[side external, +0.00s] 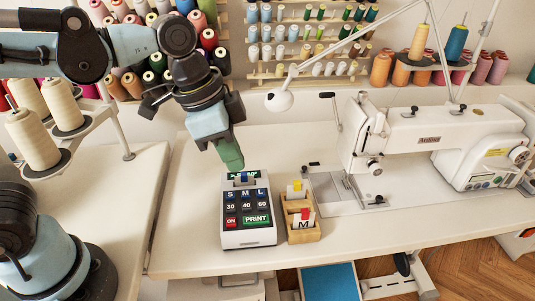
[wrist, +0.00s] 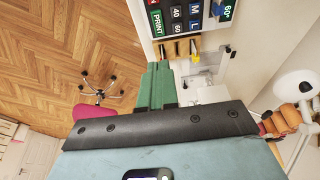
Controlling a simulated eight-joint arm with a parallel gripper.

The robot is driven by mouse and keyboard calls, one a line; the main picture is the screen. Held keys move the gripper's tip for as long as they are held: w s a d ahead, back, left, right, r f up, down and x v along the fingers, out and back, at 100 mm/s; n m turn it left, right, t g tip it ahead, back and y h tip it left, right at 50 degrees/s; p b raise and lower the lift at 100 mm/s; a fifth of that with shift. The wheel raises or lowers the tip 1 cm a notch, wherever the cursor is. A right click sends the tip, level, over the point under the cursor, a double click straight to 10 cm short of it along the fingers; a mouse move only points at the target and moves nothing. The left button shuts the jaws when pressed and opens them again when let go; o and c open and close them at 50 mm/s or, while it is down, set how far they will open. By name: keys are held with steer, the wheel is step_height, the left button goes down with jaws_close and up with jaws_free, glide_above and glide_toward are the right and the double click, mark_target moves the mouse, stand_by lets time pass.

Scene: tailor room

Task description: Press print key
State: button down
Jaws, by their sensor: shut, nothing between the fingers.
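The white label machine (side external: 248,238) stands on the white table with a dark key panel on top. Its green PRINT key (side external: 257,220) is at the front right of the panel, beside a red ON key (side external: 231,222). In the wrist view the PRINT key (wrist: 158,23) shows at the top, beyond the fingertips. My gripper (side external: 232,166) is shut and empty, with its green fingers pointing down near the machine's back end, around its display. It also shows in the wrist view (wrist: 157,66). Whether the fingertips touch the machine cannot be told.
A small wooden box (side external: 302,236) with coloured tags stands just right of the machine. A white sewing machine (side external: 430,140) is farther right. Thread cones (side external: 38,140) stand at the left. The table's front edge (side external: 215,275) is close to the label machine.

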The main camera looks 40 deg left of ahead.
glide_above(256, 218)
steer(key=f, duration=1.2)
steer(key=shift+s+a, duration=0.2)
steer(key=shift+s, duration=0.05)
steer(key=shift+f, duration=0.8)
steer(key=shift+f, duration=0.9)
steer(key=shift+r, duration=0.1)
steer(key=v, duration=0.8)
steer(key=shift+r, duration=0.3)
